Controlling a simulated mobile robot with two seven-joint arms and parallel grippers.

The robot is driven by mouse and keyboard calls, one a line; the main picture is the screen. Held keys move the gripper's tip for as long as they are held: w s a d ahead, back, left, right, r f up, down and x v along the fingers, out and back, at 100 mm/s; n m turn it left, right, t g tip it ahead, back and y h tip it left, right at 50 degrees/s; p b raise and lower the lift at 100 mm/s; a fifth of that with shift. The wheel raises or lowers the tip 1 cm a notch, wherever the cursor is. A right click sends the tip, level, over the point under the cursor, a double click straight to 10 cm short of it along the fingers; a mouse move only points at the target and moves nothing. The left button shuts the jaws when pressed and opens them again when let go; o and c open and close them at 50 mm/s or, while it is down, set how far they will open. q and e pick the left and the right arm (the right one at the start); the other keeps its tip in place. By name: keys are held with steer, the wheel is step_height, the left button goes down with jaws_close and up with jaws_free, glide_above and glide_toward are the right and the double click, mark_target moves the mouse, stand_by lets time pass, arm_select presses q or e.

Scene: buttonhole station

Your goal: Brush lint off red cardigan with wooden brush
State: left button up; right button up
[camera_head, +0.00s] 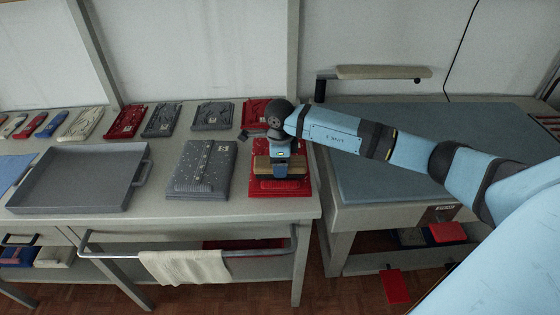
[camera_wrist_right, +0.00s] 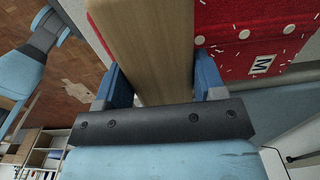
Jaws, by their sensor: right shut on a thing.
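The red cardigan (camera_head: 293,186) lies folded at the right front end of the long table. In the right wrist view the cardigan (camera_wrist_right: 232,25) shows white lint flecks, pale buttons and a white label with an M. My right gripper (camera_head: 279,158) is over the cardigan and shut on the wooden brush (camera_head: 263,168). In the wrist view the brush (camera_wrist_right: 150,45) is a pale wooden block between the two blue fingers. Its bristles are hidden there, and I cannot tell whether they touch the cloth. My left gripper is not in view.
A grey speckled cardigan (camera_head: 203,170) lies just left, then a grey tray (camera_head: 75,180). Several folded garments line the back. A padded blue-grey board (camera_head: 400,185) lies on the table at right. A rail with a white towel (camera_head: 185,266) runs along the front.

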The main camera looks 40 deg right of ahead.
steer(key=shift+f+b, duration=0.45)
steer(key=shift+f, duration=0.05)
stand_by(0.7)
